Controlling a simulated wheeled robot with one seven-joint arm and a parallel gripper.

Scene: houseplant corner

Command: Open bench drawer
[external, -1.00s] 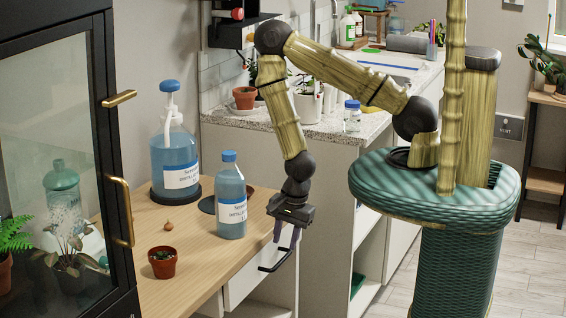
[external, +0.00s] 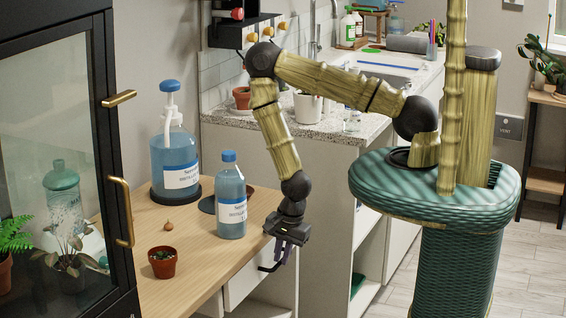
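The wooden bench (external: 197,283) has a white drawer front (external: 243,283) under its top edge at the right. The drawer looks shut, its face flush below the top. Its black bar handle (external: 266,269) sticks out to the right of the front. My gripper (external: 281,259) points down at the handle's far end, its purple fingers level with the bar and covering part of it. I cannot tell whether the fingers are closed on the bar or only beside it.
A blue bottle (external: 231,205) stands on the bench near my gripper, with a pump bottle (external: 174,160) behind it. A small potted plant (external: 162,264) sits nearer the front. A glass cabinet (external: 60,130) stands at left. A counter (external: 330,128) is behind my arm.

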